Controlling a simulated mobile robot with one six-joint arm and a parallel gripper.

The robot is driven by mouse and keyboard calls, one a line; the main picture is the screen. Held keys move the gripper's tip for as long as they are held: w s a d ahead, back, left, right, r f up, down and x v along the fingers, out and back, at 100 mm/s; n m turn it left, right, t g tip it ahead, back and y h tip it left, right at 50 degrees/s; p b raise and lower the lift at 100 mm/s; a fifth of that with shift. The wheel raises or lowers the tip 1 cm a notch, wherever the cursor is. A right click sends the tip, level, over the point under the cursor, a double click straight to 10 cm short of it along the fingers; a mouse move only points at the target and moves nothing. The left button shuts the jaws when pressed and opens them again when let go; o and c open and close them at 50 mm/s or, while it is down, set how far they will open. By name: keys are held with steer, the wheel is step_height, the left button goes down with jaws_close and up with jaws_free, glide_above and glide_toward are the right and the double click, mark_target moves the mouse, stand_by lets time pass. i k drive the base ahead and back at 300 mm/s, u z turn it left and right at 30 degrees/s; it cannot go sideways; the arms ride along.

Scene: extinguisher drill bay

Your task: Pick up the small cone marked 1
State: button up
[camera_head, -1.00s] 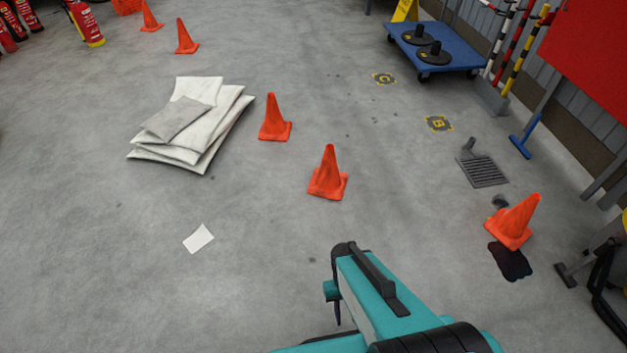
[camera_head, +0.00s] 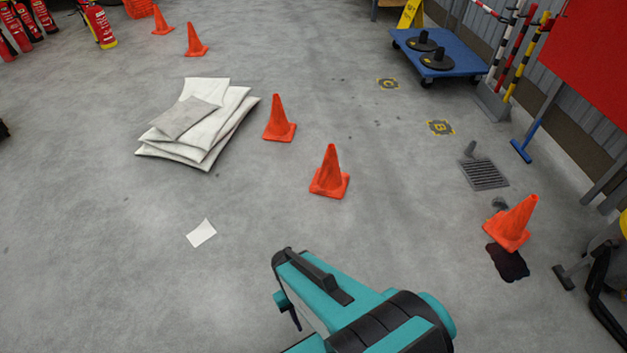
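Several orange cones stand on the grey floor, and I can read no number on any of them. One cone (camera_head: 329,175) stands near the middle, and another (camera_head: 279,120) is behind it to the left. A third (camera_head: 512,226) leans at the right, beside a dark patch. Two more cones, (camera_head: 196,42) and (camera_head: 162,18), stand at the far left. My teal and black arm reaches in from the bottom, nearer than all the cones. A small dark part shows under its left side; my gripper's fingers cannot be made out, and no cone is seen held.
A stack of pale sacks (camera_head: 229,121) lies left of the middle cones, with a white sheet (camera_head: 201,233) in front. A blue trolley (camera_head: 461,64), floor grate (camera_head: 484,174) and red panel (camera_head: 588,50) are at the right. Fire extinguishers (camera_head: 99,25) stand far left. Floor at lower left is clear.

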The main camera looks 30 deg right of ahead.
mark_target(328, 182)
steer(key=u, duration=0.5)
steer(key=i, duration=0.95)
steer(key=u, duration=0.05)
steer(key=k, duration=0.9)
steer(key=z, duration=0.2)
steer(key=i, duration=0.5)
steer(key=u, duration=0.1)
